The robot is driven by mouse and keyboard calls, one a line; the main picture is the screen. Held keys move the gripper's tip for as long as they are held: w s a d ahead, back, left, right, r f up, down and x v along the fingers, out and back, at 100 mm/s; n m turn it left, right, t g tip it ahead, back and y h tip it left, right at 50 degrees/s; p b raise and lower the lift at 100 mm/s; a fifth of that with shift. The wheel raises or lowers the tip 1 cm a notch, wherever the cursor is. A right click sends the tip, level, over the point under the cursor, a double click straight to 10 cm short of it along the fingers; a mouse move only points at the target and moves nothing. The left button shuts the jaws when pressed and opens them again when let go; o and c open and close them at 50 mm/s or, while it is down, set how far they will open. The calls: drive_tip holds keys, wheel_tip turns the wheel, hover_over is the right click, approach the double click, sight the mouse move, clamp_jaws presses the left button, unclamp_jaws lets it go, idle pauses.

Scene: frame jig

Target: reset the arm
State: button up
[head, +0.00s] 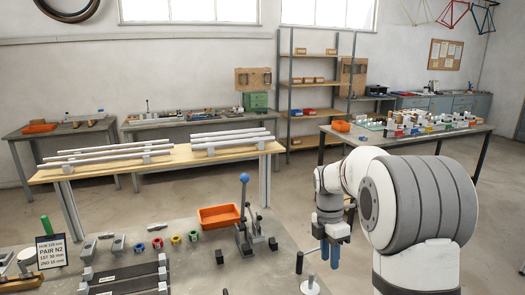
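My white and grey arm (420,205) stands at the right of the head view, bent over toward the bench. I see nothing clearly held. A dark lever and a pale round-based post (310,287) stand just below and left of it; whether they touch it is unclear.
The front bench holds an orange bin (219,216), a blue-knobbed clamp (244,200), coloured rings (175,240), dark rails (125,280) and a label sign (51,252). Behind it, a wooden table (100,171) carries white tubes. A cluttered table (400,146) stands behind my arm.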

drive_tip(key=s+a+r+m+t, duration=0.1)
drive_tip(key=s+r+m+t, duration=0.1)
drive_tip(key=s+m, duration=0.9)
drive_tip(key=s+a+r+m+t, duration=0.1)
drive_tip(key=s+r+m+t, duration=0.1)
drive_tip(key=s+m, duration=0.9)
drive_tip(key=shift+s+a+r+t+y, duration=0.25)
drive_tip(key=shift+s+t+y, duration=0.2)
drive_tip(key=shift+s, duration=0.55)
